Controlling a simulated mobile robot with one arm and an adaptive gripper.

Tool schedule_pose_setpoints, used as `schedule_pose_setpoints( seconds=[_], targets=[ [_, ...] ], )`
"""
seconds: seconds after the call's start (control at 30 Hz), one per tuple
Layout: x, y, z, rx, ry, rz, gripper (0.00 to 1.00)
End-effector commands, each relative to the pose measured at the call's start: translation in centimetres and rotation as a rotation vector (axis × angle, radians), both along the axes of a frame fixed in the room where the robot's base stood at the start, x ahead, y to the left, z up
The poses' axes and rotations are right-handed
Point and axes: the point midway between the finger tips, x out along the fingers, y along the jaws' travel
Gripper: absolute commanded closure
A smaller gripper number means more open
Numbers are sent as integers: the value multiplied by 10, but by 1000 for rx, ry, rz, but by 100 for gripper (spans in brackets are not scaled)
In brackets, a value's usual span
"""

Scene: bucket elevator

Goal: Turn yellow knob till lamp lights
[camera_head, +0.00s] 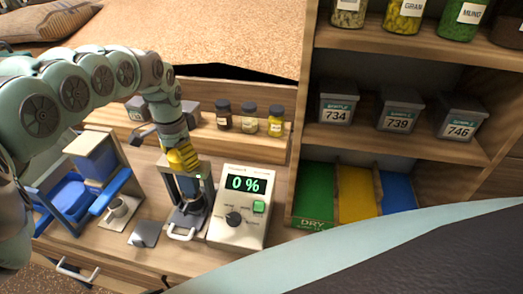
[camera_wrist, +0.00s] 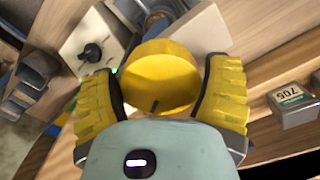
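The yellow knob (camera_wrist: 162,78) is a wide round disc with a short dark mark near its lower rim in the wrist view. My gripper (camera_wrist: 162,88) has its yellow fingers on opposite sides of it, with their dark pads against its edges. In the head view my gripper (camera_head: 182,158) is over the top of a small dark machine (camera_head: 188,205), and the knob cannot be told apart from the yellow fingers. A small green light (camera_head: 200,177) shows on that machine. It shows in part beside the left finger in the wrist view (camera_wrist: 115,71).
A white control box (camera_head: 240,207) reading 0 % stands just right of the machine, with a black dial and green button. A blue machine (camera_head: 82,190) stands left. Several small jars (camera_head: 249,120) line the ledge behind. A shelf (camera_head: 405,57) with labelled bins rises at right.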

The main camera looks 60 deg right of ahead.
Motion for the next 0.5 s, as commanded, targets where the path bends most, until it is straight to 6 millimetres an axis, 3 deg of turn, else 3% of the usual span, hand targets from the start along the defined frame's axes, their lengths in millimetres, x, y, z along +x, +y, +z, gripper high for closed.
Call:
schedule_pose_setpoints(
  seconds=[0.2, 0.5],
  targets=[
    [1, 0, 0, -2, -2, 1, 0],
    [1, -1, 3, -4, -2, 1, 0]
  ],
)
